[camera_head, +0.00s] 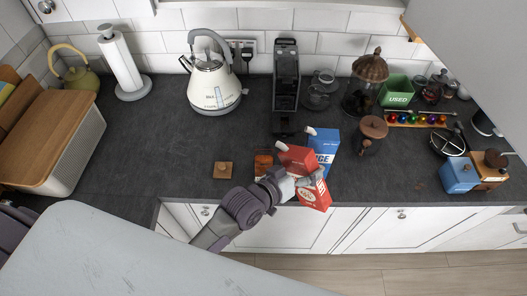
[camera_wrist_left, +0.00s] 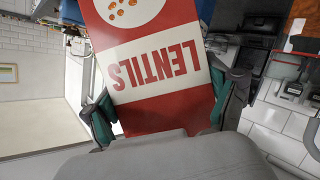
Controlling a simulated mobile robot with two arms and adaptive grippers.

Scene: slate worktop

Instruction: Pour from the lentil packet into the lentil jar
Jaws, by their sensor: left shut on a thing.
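The lentil packet (camera_head: 298,158) is a red carton with a white band, and LENTILS reads upside down on it in the left wrist view (camera_wrist_left: 155,70). My left gripper (camera_head: 304,182) is shut around it at the worktop's front edge. The green-padded fingers (camera_wrist_left: 165,110) press its two sides. The packet is tilted, its upper end towards the left, close to an open orange-filled jar (camera_head: 263,164), which seems to be the lentil jar. I cannot tell whether anything is flowing. A square wooden lid (camera_head: 222,170) lies left of the jar. My right gripper is not in view.
A blue carton (camera_head: 325,147) stands just behind the packet. A coffee machine (camera_head: 286,75) and a white kettle (camera_head: 213,86) stand further back. A brown-lidded pot (camera_head: 372,130) is to the right. Worktop left of the wooden lid is clear.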

